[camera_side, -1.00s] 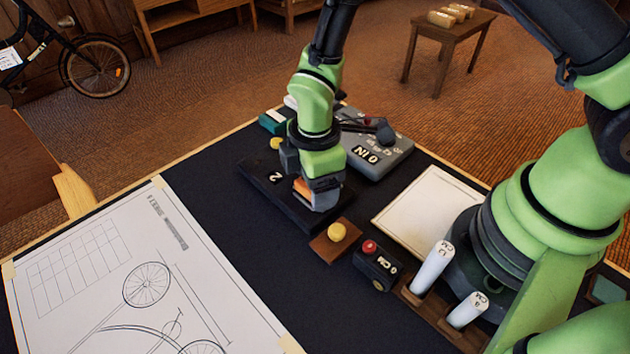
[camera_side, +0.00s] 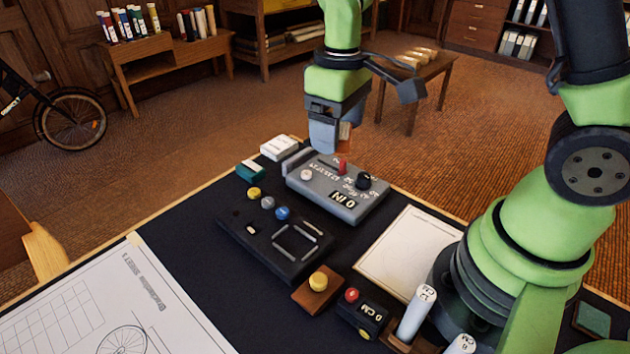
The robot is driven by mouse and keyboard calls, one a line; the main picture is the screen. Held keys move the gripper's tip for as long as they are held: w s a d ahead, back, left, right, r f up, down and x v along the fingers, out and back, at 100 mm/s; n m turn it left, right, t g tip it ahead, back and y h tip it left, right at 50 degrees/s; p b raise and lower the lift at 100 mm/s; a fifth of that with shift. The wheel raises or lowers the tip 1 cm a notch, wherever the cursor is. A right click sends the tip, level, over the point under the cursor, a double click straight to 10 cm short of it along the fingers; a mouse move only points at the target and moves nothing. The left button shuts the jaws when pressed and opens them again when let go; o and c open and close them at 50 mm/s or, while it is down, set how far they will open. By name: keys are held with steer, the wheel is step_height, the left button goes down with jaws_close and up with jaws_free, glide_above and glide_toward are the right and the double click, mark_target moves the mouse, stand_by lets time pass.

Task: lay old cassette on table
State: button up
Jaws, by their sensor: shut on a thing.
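My gripper (camera_side: 328,138) is raised above the far edge of the dark board, behind the grey console. It is shut on a small orange-brown piece (camera_side: 346,131), likely the old cassette; the fingers hide most of it. A black unit (camera_side: 255,243) lies on the dark board, with a square outline of light bars and yellow, grey and blue knobs along its far edge. The dark work surface (camera_side: 190,255) is the table nearest me. A small brown side table (camera_side: 425,75) with pale rolls on it stands on the floor behind.
The grey console (camera_side: 325,197) has a red lever and black knob. A white box (camera_side: 279,148) and green box (camera_side: 250,171) sit at the far left. A yellow button block (camera_side: 318,290), a small black counter box (camera_side: 362,312) and a pale panel (camera_side: 405,255) lie nearer.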

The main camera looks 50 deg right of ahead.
steer(key=shift+s+d+r+m, duration=0.1)
steer(key=shift+d+r+m, duration=0.1)
steer(key=shift+d+m, duration=0.25)
steer(key=shift+s+d+r+m, duration=0.15)
steer(key=shift+d+m, duration=0.15)
steer(key=shift+m, duration=0.25)
steer(key=w+a+f+n, duration=0.2)
steer(key=a+f+n, duration=0.15)
steer(key=a, duration=0.25)
steer(key=w+a+f+n, duration=0.1)
steer(key=a+f+n, duration=0.1)
steer(key=a+n, duration=0.3)
steer(key=n, duration=0.5)
glide_above(244, 297)
step_height(244, 297, down, 6)
steer(key=shift+d+f, duration=0.1)
steer(key=shift+d, duration=0.05)
steer(key=shift+s+a+f, duration=0.1)
steer(key=shift+a+f, duration=0.1)
steer(key=shift+f, duration=1.9)
steer(key=shift+f, duration=0.25)
steer(key=shift+f, duration=0.3)
steer(key=shift+f, duration=0.3)
